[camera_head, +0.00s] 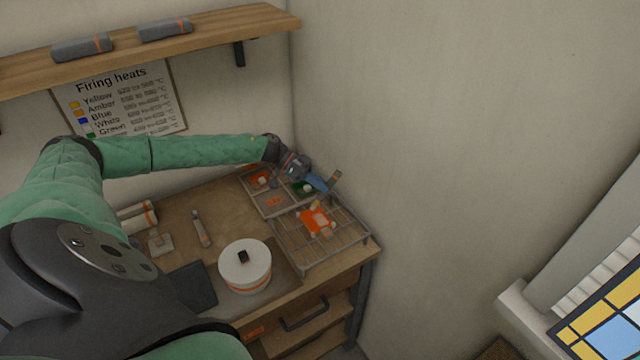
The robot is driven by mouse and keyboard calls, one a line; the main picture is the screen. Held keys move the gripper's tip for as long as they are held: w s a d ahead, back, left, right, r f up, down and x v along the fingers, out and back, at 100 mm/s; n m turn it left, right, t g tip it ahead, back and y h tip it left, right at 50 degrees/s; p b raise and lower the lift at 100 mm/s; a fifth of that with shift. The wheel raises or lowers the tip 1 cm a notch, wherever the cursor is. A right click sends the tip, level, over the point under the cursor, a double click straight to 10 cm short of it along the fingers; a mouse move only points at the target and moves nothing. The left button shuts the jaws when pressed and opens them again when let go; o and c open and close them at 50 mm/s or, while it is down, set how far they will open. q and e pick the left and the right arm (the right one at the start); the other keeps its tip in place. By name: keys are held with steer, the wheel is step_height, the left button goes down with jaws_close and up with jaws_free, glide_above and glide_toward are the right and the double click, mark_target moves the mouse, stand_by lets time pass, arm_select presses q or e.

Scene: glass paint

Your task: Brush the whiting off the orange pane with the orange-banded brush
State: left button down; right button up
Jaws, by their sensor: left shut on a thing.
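The orange pane (316,221) lies on a wire rack (346,247) at the right of the bench, with pale whiting lumps on and around its edges. My left gripper (319,184) is above the back of the rack, behind the pane and apart from it. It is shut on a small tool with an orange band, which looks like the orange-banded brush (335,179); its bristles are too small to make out. My right gripper is out of view.
A divided tray (264,205) with orange and green pieces sits behind the rack. A white lidded pot (245,267) stands left of the rack, near a dark slab (191,287). A slim tool (201,229) lies on the bench. The wall is close on the right.

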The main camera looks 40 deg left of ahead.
arm_select(q)
steer(key=shift+s+d, duration=0.4)
steer(key=shift+d, duration=0.55)
steer(key=shift+s+d, duration=0.4)
steer(key=shift+d, duration=0.6)
steer(key=shift+s+d, duration=0.4)
steer(key=shift+d, duration=0.55)
steer(key=shift+w+a, duration=0.35)
steer(key=shift+a, duration=0.4)
steer(key=shift+w+a, duration=0.3)
steer(key=shift+a, duration=0.4)
steer(key=shift+w+a+f, duration=0.1)
steer(key=shift+w+a, duration=0.2)
steer(key=shift+a, duration=0.5)
steer(key=shift+w+a, duration=0.3)
steer(key=shift+a, duration=0.45)
steer(key=shift+s+d, duration=0.4)
steer(key=shift+d, duration=0.6)
steer(key=shift+s+d, duration=0.4)
steer(key=shift+d, duration=0.6)
steer(key=shift+s+d, duration=0.4)
steer(key=shift+d, duration=0.6)
steer(key=shift+r, duration=0.2)
steer(key=shift+r, duration=2.45)
steer(key=shift+r, duration=0.1)
step_height(320, 180, up, 11)
